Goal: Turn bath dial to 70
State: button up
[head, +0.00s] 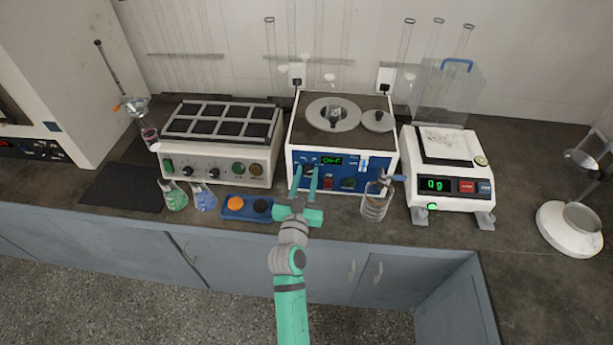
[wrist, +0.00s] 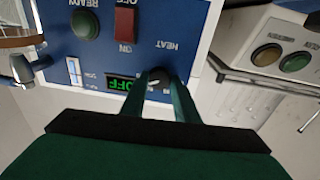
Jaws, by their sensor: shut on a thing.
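The bath (head: 297,118) is a white box with a dark top, round openings and a blue front panel. Its dial (wrist: 160,76) is a dark round knob near the HEAT label in the wrist view. My gripper (wrist: 165,84) is shut on the dial, one finger on each side. In the head view my gripper (head: 306,172) reaches to the left part of the blue panel, and the fingers partly hide the dial. The green display (wrist: 124,84) beside the dial reads OFF. The dial's pointer and scale cannot be read clearly.
A red switch (wrist: 125,25) and a green READY light (wrist: 85,24) are on the panel. A beaker (head: 375,203) stands at the bath's front right. A blue tray (head: 226,213) and flasks (head: 174,196) stand left. A balance (head: 450,198) stands right.

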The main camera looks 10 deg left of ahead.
jog(key=shift+m, duration=1.2)
jog(key=shift+f, duration=0.1)
jog(key=o, duration=1.1)
jog(key=shift+c, duration=0.2)
jog(key=shift+s, duration=0.1)
jog(key=s+a, duration=0.1)
jog(key=s, duration=0.9)
jog(key=shift+s+f, duration=0.2)
jog(key=shift+s, duration=0.1)
